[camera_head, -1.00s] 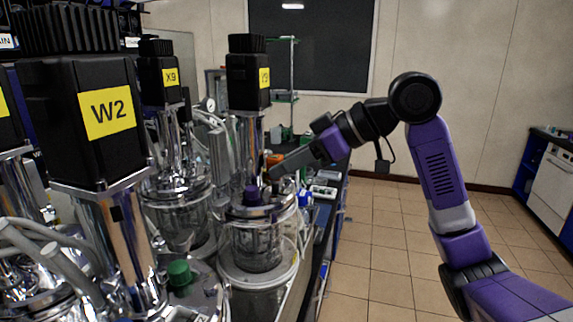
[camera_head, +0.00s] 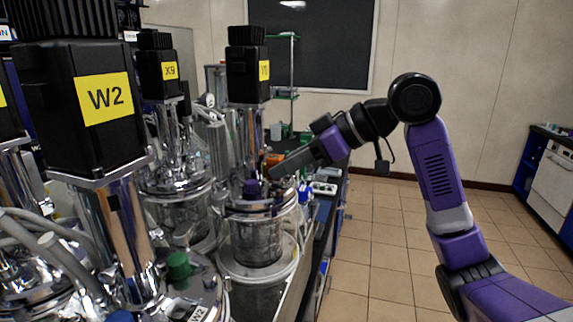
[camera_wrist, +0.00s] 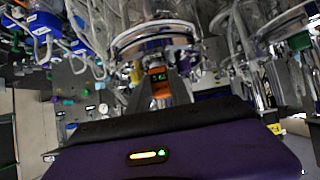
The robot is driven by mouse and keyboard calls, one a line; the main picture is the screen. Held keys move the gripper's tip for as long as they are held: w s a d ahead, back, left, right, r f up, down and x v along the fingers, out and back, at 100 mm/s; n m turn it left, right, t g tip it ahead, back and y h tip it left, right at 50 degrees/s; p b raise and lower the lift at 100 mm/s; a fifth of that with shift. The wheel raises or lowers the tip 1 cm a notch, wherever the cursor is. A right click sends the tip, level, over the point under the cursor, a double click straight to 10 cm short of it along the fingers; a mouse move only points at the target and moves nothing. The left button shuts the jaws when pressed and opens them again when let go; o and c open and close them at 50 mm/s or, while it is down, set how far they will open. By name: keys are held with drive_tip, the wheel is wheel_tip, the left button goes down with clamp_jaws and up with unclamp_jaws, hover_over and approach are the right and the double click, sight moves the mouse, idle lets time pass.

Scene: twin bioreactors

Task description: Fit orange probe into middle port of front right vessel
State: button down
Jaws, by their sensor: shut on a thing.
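The front right vessel (camera_head: 257,240) is a glass jar with a metal lid and a black motor (camera_head: 248,75) with a yellow label above it. A purple cap (camera_head: 252,188) stands on its lid. My gripper (camera_head: 270,170) reaches in from the right at lid height. It is shut on the orange probe (camera_wrist: 158,84), which shows a small green display in the wrist view. In the head view only a bit of orange (camera_head: 275,159) shows at the fingertips. The probe's lower end and the middle port are hidden, so I cannot tell whether they touch.
A vessel with motor W2 (camera_head: 105,100) and a green cap (camera_head: 178,265) stands close at left. Vessel X9 (camera_head: 178,210) stands behind it. Grey hoses (camera_head: 60,260) run at lower left. The tiled floor (camera_head: 380,255) at right is clear.

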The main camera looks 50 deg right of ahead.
drive_tip(key=shift+f, duration=0.2)
idle(0.3)
drive_tip(key=c, duration=1.1)
unclamp_jaws()
drive_tip(key=b+v, duration=0.1)
drive_tip(key=v, duration=0.6)
drive_tip(key=shift+s+r, duration=0.25)
drive_tip(key=shift+s+d, duration=0.1)
drive_tip(key=shift+d, duration=0.05)
